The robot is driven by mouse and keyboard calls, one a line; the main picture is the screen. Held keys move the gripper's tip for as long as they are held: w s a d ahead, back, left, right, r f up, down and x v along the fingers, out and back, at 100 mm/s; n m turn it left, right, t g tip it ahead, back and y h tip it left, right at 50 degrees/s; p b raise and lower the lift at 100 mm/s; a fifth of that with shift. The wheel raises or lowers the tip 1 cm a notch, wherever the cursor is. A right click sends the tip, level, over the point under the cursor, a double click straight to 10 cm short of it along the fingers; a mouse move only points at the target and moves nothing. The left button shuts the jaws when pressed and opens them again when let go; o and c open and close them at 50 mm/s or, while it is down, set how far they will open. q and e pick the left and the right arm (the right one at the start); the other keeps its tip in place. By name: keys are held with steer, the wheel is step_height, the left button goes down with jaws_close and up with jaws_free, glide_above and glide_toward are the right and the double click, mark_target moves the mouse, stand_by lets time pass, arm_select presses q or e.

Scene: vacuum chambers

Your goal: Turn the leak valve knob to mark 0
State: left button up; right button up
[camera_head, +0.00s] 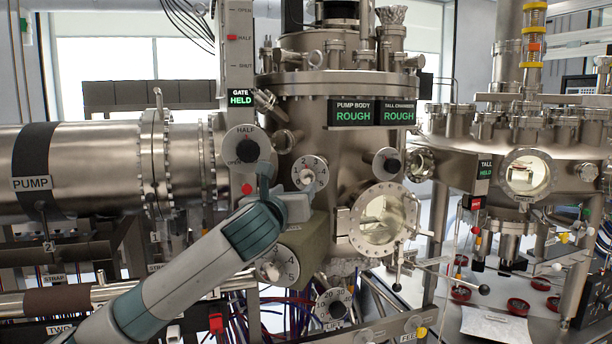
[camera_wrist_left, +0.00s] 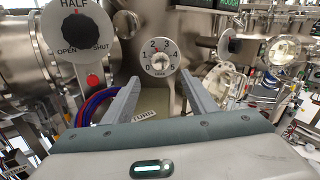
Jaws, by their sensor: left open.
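A round pale dial with numbers 0 to 5 and a silver knob (camera_wrist_left: 160,64) at its centre faces me in the left wrist view. It also shows in the head view as a small numbered dial (camera_head: 309,173) on the chamber front. I cannot read its small lower label or tell which mark the knob points at. My left gripper (camera_wrist_left: 160,84) is open and empty, its fingers spread below and to either side of the dial; in the head view the gripper (camera_head: 283,190) is just below left of it. I see no contact. My right gripper is not in view.
A black HALF/OPEN/SHUT gate knob (camera_head: 247,150) is close on the left. A second numbered dial (camera_head: 278,270), partly hidden by my arm, is below. A round window (camera_head: 382,220) and a black knob (camera_head: 388,164) are to the right. A LIFT dial (camera_head: 334,305) is lower.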

mark_target(307, 179)
arm_select(q)
steer(key=p+x, duration=0.4)
steer(key=x, duration=0.7)
steer(key=shift+w+r, duration=0.1)
steer(key=shift+w, duration=0.1)
steer(key=c, duration=1.1)
